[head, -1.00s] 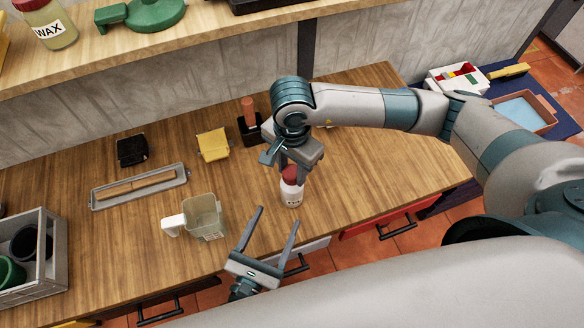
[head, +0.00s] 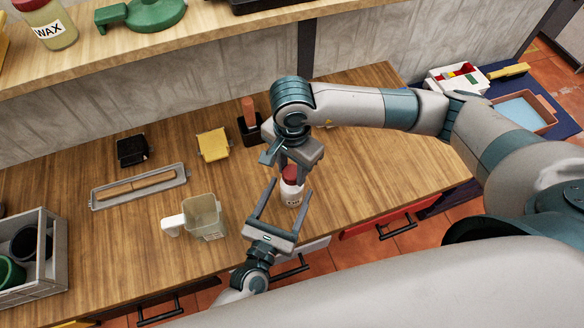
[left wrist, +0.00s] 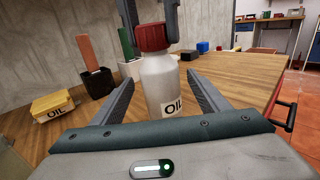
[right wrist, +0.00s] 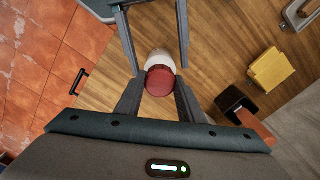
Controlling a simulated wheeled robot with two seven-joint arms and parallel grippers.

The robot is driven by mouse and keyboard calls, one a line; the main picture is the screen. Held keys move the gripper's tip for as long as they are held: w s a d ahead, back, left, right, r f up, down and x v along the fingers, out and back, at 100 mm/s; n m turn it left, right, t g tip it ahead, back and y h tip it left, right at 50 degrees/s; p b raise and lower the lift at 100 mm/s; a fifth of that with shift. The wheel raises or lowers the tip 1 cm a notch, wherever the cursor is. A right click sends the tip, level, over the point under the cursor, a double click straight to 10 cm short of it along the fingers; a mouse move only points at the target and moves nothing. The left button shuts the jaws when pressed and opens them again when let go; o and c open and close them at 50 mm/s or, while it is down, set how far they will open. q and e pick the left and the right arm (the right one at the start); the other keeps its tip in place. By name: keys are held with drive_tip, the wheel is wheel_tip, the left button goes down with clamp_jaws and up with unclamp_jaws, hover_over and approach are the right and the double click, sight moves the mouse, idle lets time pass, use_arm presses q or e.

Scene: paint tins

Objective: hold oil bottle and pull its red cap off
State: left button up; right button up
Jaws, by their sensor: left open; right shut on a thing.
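The oil bottle (head: 291,194) is white with a red cap (head: 290,173) and stands upright near the front of the wooden workbench. Its OIL label (left wrist: 173,107) faces the left wrist camera. My right gripper (right wrist: 159,84) comes from above and is shut on the red cap, which sits on the bottle. My left gripper (head: 278,190) is open, with one finger on each side of the bottle body. In the left wrist view the fingers (left wrist: 161,85) show gaps to the bottle. The cap also shows in the right wrist view (right wrist: 159,80).
A clear jug (head: 204,216) stands left of the bottle. Behind are a yellow box (head: 213,145), a black holder with an orange handle (head: 248,125) and a grey tray (head: 139,186). A grey crate (head: 55,262) is at far left.

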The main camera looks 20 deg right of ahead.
sight(293, 185)
use_arm(q)
drive_tip(key=shift+x, duration=1.6)
drive_tip(key=shift+c, duration=0.3)
drive_tip(key=c, duration=1.4)
drive_tip(key=o, duration=1.5)
drive_tip(key=shift+c, duration=0.2)
drive_tip(key=shift+s+a, duration=0.15)
drive_tip(key=shift+s+a, duration=0.45)
drive_tip(key=shift+s, duration=0.1)
